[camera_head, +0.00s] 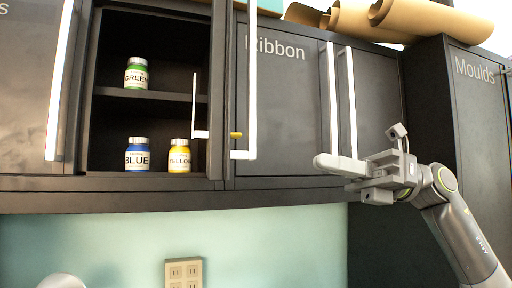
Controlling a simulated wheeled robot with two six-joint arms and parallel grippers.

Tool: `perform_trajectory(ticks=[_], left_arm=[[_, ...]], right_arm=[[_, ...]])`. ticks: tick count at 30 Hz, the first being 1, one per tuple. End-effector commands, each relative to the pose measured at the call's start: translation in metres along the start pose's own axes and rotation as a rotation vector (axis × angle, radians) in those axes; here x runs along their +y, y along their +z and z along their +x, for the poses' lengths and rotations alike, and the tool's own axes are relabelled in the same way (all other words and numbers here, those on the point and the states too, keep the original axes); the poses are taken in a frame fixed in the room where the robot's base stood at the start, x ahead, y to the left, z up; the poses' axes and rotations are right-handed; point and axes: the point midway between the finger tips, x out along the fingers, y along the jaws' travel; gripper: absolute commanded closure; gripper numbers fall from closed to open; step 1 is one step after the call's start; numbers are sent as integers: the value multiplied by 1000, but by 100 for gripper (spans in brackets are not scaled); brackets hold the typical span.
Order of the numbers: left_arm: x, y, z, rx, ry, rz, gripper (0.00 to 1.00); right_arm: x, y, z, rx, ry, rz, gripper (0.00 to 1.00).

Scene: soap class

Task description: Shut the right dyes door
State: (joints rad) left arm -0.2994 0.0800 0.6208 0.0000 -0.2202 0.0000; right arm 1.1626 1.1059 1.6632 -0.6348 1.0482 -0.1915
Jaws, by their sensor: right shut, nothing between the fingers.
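The right dyes door (230,90) stands open and is seen nearly edge-on at the right side of the open compartment. A long white handle bar (252,80) runs along its right side, with a short white foot at its lower end. The left dyes door (25,90) is shut. My right gripper (322,161) is shut and empty, in front of the lower part of the Ribbon doors. It points left, to the right of the open door and apart from it in the picture. My left gripper is out of view.
In the open compartment stand a green jar (136,74) on the shelf, and a blue jar (138,155) and a yellow jar (179,156) below. The Ribbon cabinet (285,110) is shut, with two white handles. A wall socket (184,272) is below.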

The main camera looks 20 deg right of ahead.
Motion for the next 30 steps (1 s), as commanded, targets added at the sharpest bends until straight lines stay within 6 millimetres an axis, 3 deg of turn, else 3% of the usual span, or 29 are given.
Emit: perform_trajectory(ticks=[1,4,11,30], left_arm=[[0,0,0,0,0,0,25],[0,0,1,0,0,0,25],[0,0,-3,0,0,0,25],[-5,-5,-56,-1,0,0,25]], right_arm=[[15,7,-2,56,-12,-61,100],[32,13,-7,140,-35,-136,100],[42,15,-5,203,-51,-185,100],[35,-4,105,199,-46,-181,100]])
